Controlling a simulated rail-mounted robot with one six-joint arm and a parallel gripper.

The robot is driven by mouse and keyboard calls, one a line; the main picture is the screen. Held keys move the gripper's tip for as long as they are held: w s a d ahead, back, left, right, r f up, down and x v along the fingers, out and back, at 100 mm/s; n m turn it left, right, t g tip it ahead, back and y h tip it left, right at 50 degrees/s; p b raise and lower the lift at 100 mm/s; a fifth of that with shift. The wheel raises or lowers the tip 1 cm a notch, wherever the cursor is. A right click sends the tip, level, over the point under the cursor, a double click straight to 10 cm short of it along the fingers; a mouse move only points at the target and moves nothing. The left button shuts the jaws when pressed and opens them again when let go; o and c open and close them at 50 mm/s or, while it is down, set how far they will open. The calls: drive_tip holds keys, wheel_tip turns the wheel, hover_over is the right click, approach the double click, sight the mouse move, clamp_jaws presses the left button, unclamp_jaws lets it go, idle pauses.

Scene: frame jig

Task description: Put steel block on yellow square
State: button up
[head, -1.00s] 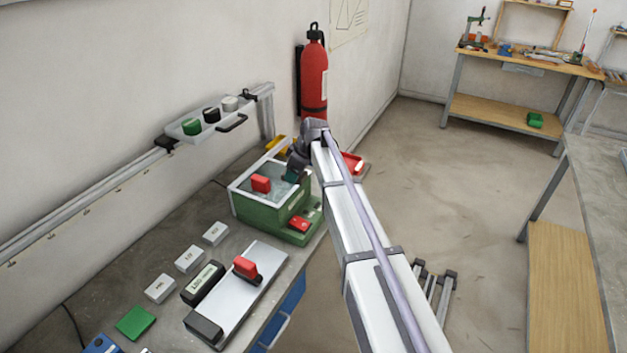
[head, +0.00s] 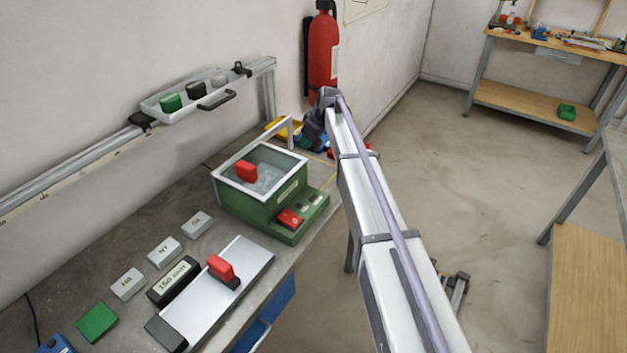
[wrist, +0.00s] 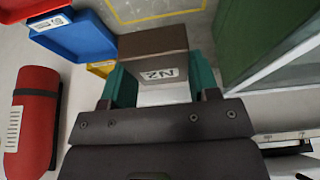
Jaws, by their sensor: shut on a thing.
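My gripper (wrist: 162,72), with teal fingers, is shut on a grey-brown block (wrist: 153,45) with a white label; the letters look like "ZN" but may be turned. In the head view my gripper end (head: 316,128) is beyond the green machine, and the block is hidden there. A yellow outline on the bench, the yellow square (wrist: 160,18), shows in part at the top of the wrist view, past the block. In the head view a bit of yellow line (head: 318,177) shows behind the machine. The block looks held apart from the outline.
A green machine (head: 240,205) with a glass-topped chamber stands close beside my gripper. Blue (wrist: 75,35), red (wrist: 25,8) and yellow (wrist: 100,69) bins are at the wrist view's upper left. A fire extinguisher (head: 322,60) hangs on the wall. Several labelled blocks lie nearer on the bench.

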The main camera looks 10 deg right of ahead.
sight(311, 173)
wheel_tip(311, 173, down, 2)
drive_tip(key=shift+w+d+f+b, duration=0.1)
drive_tip(key=shift+w+b, duration=0.05)
drive_tip(key=shift+b, duration=0.25)
wheel_tip(311, 173, down, 10)
drive_tip(key=b, duration=1)
drive_tip(key=shift+r, duration=0.25)
drive_tip(key=shift+f, duration=0.2)
drive_tip(key=o, duration=1.5)
drive_tip(key=p+v, duration=1.2)
drive_tip(key=v, duration=0.1)
drive_tip(key=s+a+f+m+g+h, duration=0.1)
drive_tip(key=s+m, duration=0.3)
drive_tip(key=s, duration=1.5)
drive_tip(key=s+a+m+g+h, duration=0.1)
drive_tip(key=s+m, duration=0.4)
drive_tip(key=s, duration=1.5)
drive_tip(key=shift+a+f+g+h+b, duration=0.35)
drive_tip(key=shift+g+h, duration=0.25)
drive_tip(key=shift+h, duration=0.1)
